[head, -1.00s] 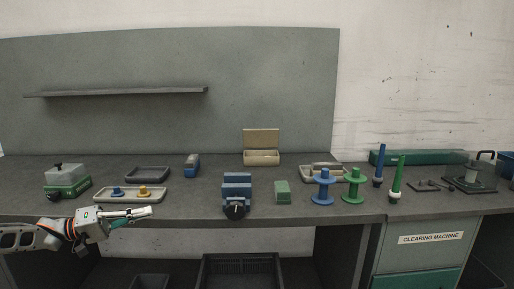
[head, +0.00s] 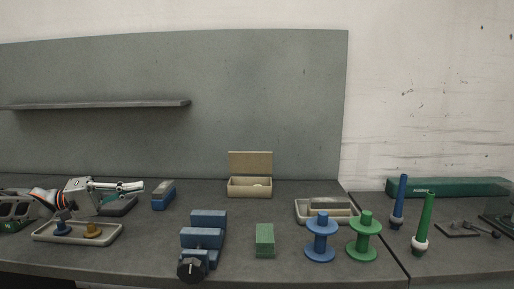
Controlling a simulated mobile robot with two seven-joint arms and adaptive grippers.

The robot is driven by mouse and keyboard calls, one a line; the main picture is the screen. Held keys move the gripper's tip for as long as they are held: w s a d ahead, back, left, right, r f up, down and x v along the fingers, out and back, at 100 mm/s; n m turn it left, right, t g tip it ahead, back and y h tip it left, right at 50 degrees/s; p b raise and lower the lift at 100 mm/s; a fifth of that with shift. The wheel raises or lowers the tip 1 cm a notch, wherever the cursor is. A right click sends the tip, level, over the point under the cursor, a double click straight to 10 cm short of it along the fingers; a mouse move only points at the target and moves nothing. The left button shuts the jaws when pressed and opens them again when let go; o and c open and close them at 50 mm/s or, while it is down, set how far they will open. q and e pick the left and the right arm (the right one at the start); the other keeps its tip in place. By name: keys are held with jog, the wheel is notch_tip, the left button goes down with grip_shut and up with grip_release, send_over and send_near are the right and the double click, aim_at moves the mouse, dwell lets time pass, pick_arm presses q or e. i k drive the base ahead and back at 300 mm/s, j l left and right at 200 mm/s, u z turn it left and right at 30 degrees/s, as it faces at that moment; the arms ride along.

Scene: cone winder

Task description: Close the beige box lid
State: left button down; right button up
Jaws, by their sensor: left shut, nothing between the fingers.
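The beige box (head: 249,187) stands towards the back of the bench, near the middle of the head view. Its lid (head: 250,163) is open and stands upright at the back edge of the box. A small pale item shows inside it. My left gripper (head: 140,187) is at the left of the view, over the back left of the bench, shut and empty. It points right, towards the box, with a clear gap between them. A blue block-shaped item lies between the two. My right gripper is not in view.
A blue vise (head: 203,240) and a green block (head: 265,240) stand in front of the box. To the right are a beige tray (head: 300,211), a blue spool (head: 321,238) and a green spool (head: 364,238). A grey shelf (head: 100,104) hangs at the back left.

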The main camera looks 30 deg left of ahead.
aim_at(250, 162)
jog(key=i, duration=1.25)
